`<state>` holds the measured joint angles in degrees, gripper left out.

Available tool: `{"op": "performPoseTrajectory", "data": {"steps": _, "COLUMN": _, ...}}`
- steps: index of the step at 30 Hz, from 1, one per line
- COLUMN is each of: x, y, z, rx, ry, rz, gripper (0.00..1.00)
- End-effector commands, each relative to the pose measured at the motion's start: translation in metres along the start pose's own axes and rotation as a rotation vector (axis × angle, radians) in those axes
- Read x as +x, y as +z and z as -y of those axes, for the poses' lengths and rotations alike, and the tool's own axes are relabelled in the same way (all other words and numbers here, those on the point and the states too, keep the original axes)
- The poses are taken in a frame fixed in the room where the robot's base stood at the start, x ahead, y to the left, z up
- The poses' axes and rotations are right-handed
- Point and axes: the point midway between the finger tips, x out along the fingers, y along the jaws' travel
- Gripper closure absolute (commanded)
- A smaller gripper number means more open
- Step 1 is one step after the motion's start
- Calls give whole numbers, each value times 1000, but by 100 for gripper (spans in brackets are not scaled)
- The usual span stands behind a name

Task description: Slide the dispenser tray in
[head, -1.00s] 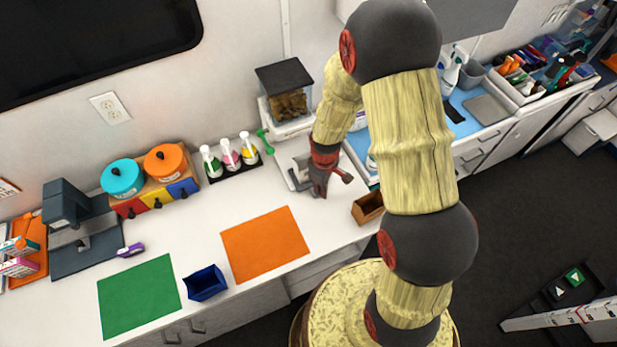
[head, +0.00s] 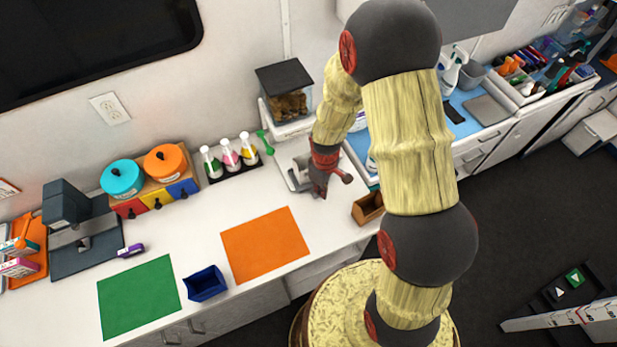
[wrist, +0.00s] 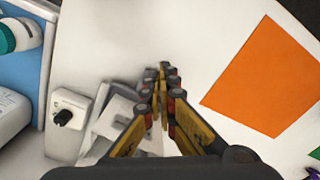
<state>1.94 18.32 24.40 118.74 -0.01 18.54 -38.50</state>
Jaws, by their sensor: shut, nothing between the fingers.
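The treat dispenser (head: 285,100) stands against the wall, with a dark lid, a clear hopper of brown treats and a white base. A pale grey tray-like part (head: 296,180) shows low at its front, partly hidden by my gripper (head: 319,192). In the wrist view, grey-white stepped parts (wrist: 112,122) lie just left of my gripper (wrist: 163,72), beside a white block with a black knob (wrist: 62,117). My fingers are shut and empty, low over the white counter. I cannot tell whether they touch the tray, or how far out it is.
An orange mat (head: 264,246) and a green mat (head: 140,297) lie on the counter, with a blue bin (head: 205,283) between them. A wooden box (head: 367,208) sits by the front edge. Three bottles (head: 230,156) and a green scoop (head: 264,141) are left of the dispenser.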

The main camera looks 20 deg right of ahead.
Motion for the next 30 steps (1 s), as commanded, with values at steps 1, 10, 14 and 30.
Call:
{"op": "performPoseTrajectory", "data": {"steps": 1, "x": 0, "y": 0, "z": 0, "rx": 0, "ry": 0, "rz": 0, "gripper": 100}}
{"op": "performPoseTrajectory", "data": {"steps": 10, "x": 13, "y": 0, "z": 0, "rx": 0, "ry": 0, "rz": 0, "gripper": 100}}
{"op": "performPoseTrajectory", "data": {"steps": 14, "x": 20, "y": 0, "z": 0, "rx": 0, "ry": 0, "rz": 0, "gripper": 100}}
{"op": "performPoseTrajectory", "data": {"steps": 30, "x": 25, "y": -17, "z": -10, "rx": 0, "ry": 1, "rz": -1, "gripper": 100}}
